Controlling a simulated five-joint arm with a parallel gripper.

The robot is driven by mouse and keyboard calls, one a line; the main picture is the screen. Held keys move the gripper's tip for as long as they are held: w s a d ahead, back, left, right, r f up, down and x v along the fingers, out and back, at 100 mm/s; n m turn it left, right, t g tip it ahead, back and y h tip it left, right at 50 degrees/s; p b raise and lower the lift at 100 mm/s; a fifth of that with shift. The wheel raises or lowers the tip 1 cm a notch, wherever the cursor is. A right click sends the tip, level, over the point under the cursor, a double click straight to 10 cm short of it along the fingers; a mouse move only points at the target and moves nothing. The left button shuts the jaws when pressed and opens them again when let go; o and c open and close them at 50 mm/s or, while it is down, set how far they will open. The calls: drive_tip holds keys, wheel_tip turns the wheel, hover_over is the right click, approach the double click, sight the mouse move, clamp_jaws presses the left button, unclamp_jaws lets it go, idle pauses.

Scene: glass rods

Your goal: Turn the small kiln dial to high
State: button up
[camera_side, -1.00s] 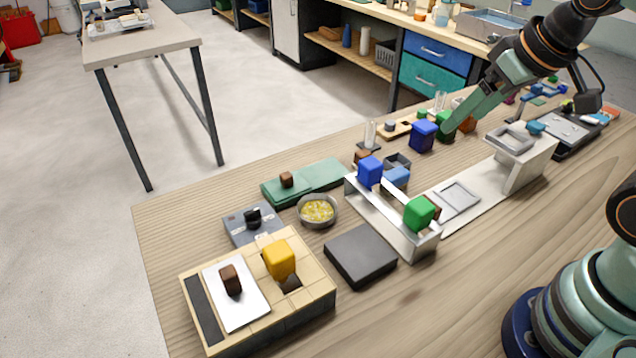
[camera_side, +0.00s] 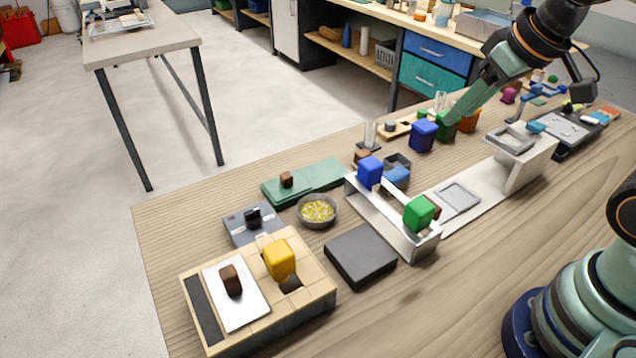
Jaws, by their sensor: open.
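A grey control box (camera_side: 238,226) with a black knob (camera_side: 252,217) on top lies at the left of the table; I take this knob to be the dial. Its marks are too small to read. Beside it, nearer the camera, stands a beige brick kiln block (camera_side: 318,288) with a white plate, a brown piece and a yellow block (camera_side: 279,259) on top. My gripper (camera_side: 450,119) is far off at the back right, pointing down and left close to a dark green block (camera_side: 446,131). It is open, and I see nothing held.
A metal bowl of yellow bits (camera_side: 317,211), a green mat (camera_side: 325,175) and a dark grey slab (camera_side: 360,255) lie around the control box. A metal channel (camera_side: 390,228) with blue and green blocks stands between my gripper and the box. The table's front middle is clear.

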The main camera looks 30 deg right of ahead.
drive_tip(key=w+a+r+n+g, duration=0.1)
drive_tip(key=w+a+r+n, duration=0.3)
drive_tip(key=w, duration=0.3)
drive_tip(key=n+g, duration=0.4)
drive_tip(key=n, duration=0.9)
hover_over(251, 211)
wheel_tip(251, 211, down, 13)
wheel_tip(251, 211, down, 12)
drive_tip(key=shift+r, duration=0.25)
drive_tip(key=shift+c, duration=0.3)
clamp_jaws()
